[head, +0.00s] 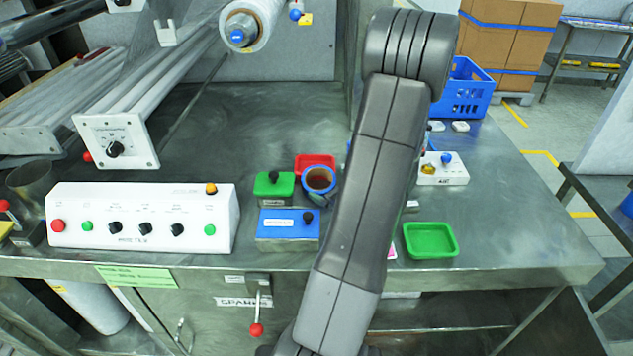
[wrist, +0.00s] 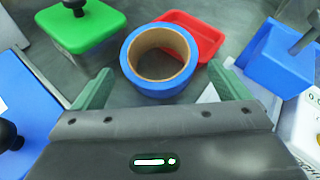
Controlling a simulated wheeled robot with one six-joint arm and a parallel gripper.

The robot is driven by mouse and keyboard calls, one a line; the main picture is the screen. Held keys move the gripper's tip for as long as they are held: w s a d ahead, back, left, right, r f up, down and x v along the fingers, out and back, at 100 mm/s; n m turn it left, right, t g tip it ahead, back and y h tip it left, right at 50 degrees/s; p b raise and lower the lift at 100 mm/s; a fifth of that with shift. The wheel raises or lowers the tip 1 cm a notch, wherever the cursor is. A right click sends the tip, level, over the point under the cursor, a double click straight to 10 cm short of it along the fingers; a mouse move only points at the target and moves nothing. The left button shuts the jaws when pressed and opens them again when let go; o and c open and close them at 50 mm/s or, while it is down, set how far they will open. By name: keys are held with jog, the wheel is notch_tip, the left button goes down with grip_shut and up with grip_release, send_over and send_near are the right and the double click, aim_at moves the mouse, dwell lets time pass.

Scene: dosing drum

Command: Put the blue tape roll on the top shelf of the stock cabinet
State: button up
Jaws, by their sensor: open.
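The blue tape roll (head: 319,180) lies on the steel bench, close beside a red tray, with its brown core facing up. In the wrist view the tape roll (wrist: 159,84) is just beyond the fingertips, roughly centred between them. My gripper (wrist: 160,88) is open and empty, with its two green fingers apart. In the head view my arm hides the gripper. I cannot make out the stock cabinet or its top shelf in either view.
A red tray (head: 315,163), a green lidded box (head: 273,186) and a blue lidded box (head: 288,229) crowd the roll. A white control box (head: 142,217) stands left. A green tray (head: 430,240) and blue crate (head: 467,91) are right. Bare bench lies behind.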

aim_at(310, 176)
jog(key=shift+p+x, duration=0.85)
jog(key=shift+x, duration=2.65)
jog(key=shift+a, duration=0.1)
jog(key=shift+r, duration=0.1)
jog(key=c, duration=0.8)
